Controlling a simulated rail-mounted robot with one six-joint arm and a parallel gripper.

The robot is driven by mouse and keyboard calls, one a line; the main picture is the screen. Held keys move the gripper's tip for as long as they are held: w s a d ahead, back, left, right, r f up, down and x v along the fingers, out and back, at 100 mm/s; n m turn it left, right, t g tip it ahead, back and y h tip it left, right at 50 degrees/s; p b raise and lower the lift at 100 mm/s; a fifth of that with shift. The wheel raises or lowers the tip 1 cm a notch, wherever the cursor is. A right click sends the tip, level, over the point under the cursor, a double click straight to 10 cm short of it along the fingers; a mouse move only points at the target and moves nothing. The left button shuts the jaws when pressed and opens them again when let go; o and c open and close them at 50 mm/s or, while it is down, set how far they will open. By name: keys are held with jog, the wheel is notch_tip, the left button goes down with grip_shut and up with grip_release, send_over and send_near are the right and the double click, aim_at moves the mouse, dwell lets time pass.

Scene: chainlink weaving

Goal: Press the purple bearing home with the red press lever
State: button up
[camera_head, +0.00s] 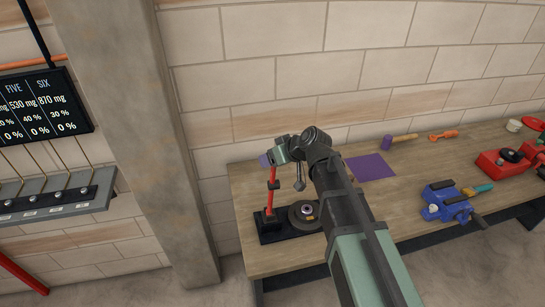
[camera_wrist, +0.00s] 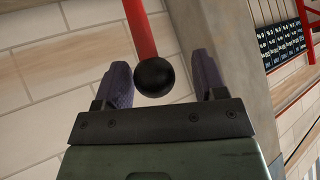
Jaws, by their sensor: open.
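The red press lever (camera_wrist: 140,28) ends in a black ball knob (camera_wrist: 154,77), seen in the wrist view. My gripper (camera_wrist: 161,80) is open, with one purple-grey finger on each side of the knob. Gaps show between the knob and both fingers. In the head view my gripper (camera_head: 266,159) is at the top of the press's red upright (camera_head: 271,190) and hides the lever's end there. The press has a black base (camera_head: 268,236) and a dark round seat (camera_head: 304,214) with a pale centre. I cannot make out the purple bearing.
The wooden bench (camera_head: 251,186) also holds a purple mat (camera_head: 371,167), a purple-headed mallet (camera_head: 388,142), a blue vise (camera_head: 445,203) and a red machine (camera_head: 500,163). A concrete pillar (camera_head: 130,90) stands left of the bench. A display panel (camera_head: 40,105) hangs farther left.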

jog(key=p+v, duration=0.6)
jog(key=v, duration=0.4)
jog(key=shift+d+r, duration=0.1)
jog(key=shift+d, duration=0.05)
jog(key=s+d+f+m+g+h+b, duration=0.1)
jog(key=s+d+f+m+h+b, duration=0.1)
jog(key=s+d+f+b, duration=0.2)
jog(key=s+d+f+m+g+h+b, duration=0.2)
jog(key=s+d+f+b, duration=0.3)
jog(key=f+b, duration=0.5)
jog(key=s+d+f+m+g+h+b, duration=0.2)
jog(key=s+d+f+m+h+b, duration=0.2)
jog(key=f, duration=1)
jog(key=shift+s+d+b, duration=0.6)
jog(key=shift+d+b, duration=1)
jog(key=shift+b, duration=0.5)
